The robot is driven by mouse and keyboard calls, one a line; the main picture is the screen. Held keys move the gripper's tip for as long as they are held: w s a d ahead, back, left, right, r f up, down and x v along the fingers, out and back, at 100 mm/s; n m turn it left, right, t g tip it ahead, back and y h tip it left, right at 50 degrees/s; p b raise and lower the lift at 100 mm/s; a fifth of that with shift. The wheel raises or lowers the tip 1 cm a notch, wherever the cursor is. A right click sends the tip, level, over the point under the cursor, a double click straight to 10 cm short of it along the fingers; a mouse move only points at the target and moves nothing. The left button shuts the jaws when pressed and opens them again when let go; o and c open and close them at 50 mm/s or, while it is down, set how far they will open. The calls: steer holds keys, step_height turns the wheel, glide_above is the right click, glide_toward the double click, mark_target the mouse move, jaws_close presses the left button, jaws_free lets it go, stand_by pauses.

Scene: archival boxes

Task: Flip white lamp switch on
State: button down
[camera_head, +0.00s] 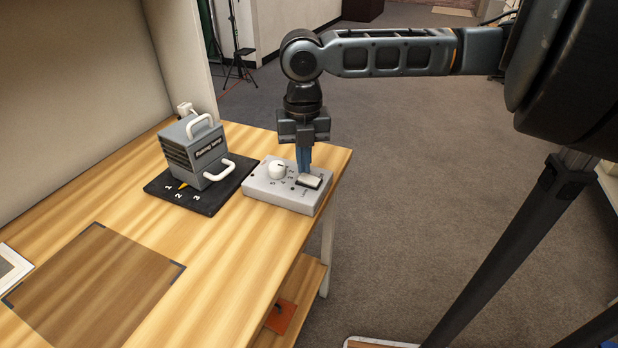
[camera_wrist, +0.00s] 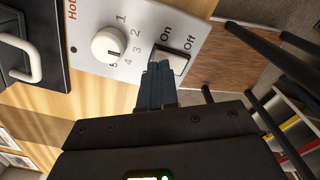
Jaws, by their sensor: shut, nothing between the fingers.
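A light grey control box (camera_head: 272,194) sits near the right edge of the wooden table. It carries a round white knob (camera_head: 278,169) and a white rocker switch (camera_head: 309,181). In the wrist view the switch (camera_wrist: 170,61) lies between the labels On and Off, and the knob (camera_wrist: 108,46) has numbers around it. My gripper (camera_head: 304,170) points down with its blue fingers together and empty. Its fingertips (camera_wrist: 158,66) are at the On side of the switch; I cannot tell whether they touch it. No white lamp is recognisable in either view.
A grey device (camera_head: 195,150) with white handles stands on a black numbered mat (camera_head: 205,201) left of the box. A brown mat (camera_head: 95,285) lies at the front left. The table's right edge is close to the box, with open floor beyond.

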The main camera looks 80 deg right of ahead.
steer(key=shift+f+b, duration=0.6)
steer(key=shift+f, duration=0.3)
stand_by(0.4)
steer(key=shift+r, duration=0.15)
steer(key=shift+r+p, duration=3.05)
steer(key=shift+r, duration=0.4)
